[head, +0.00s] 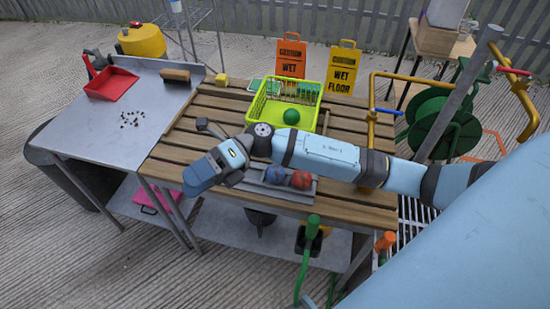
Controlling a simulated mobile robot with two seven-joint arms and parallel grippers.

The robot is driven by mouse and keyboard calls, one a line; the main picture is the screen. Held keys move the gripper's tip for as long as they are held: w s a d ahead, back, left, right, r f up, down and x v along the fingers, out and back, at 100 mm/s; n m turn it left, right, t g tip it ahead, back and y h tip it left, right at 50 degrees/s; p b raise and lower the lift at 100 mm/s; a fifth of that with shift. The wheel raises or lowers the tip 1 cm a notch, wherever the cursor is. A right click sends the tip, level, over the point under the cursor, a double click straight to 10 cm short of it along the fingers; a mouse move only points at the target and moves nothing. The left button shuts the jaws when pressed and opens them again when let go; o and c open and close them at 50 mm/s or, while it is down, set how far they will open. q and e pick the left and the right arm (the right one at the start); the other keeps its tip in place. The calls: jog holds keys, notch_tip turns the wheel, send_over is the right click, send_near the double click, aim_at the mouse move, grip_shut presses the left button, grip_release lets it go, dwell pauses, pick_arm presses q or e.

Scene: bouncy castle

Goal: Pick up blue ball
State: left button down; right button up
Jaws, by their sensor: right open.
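The blue ball (275,175) sits in a shallow grey tray (313,193) near the front edge of the slatted wooden table. A red ball (301,180) lies just right of it in the same tray. My right arm reaches in from the right above the table, behind the balls in the picture. My right gripper (214,168) is left of the blue ball and apart from it in the picture. It is open with nothing seen in it; its fingertips are hard to make out. My left gripper is not in view.
A lime-green basket (256,104) holding a green ball (291,117) stands behind my right arm. Orange and yellow wet-floor signs (343,72) stand at the back. The metal table (105,145) at left holds a red dustpan (111,83), a brush and dark crumbs.

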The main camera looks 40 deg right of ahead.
jog(key=w+d+f+n+g+h+b, duration=0.2)
jog(key=d+f+n+h+b, duration=0.2)
jog(key=d+f+n+h, duration=0.25)
jog(key=n+t+h+b, duration=0.2)
jog(key=h+b, duration=0.3)
jog(key=h, duration=0.6)
send_near(276, 166)
jog(key=shift+m, duration=0.25)
jog(key=x, duration=0.5)
jog(key=shift+s+d+f, duration=0.2)
jog(key=shift+s+d, duration=0.05)
jog(key=shift+s, duration=0.15)
jog(key=shift+s+a+f, duration=0.1)
jog(key=shift+f, duration=0.4)
jog(key=x, duration=0.3)
jog(key=w+b+x, duration=0.1)
jog(key=x, duration=0.1)
jog(key=shift+a+f, duration=0.15)
jog(key=shift+a, duration=0.05)
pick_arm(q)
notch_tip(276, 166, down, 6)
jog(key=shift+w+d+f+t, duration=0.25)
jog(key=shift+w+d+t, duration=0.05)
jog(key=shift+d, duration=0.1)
pick_arm(e)
jog(key=c, duration=1)
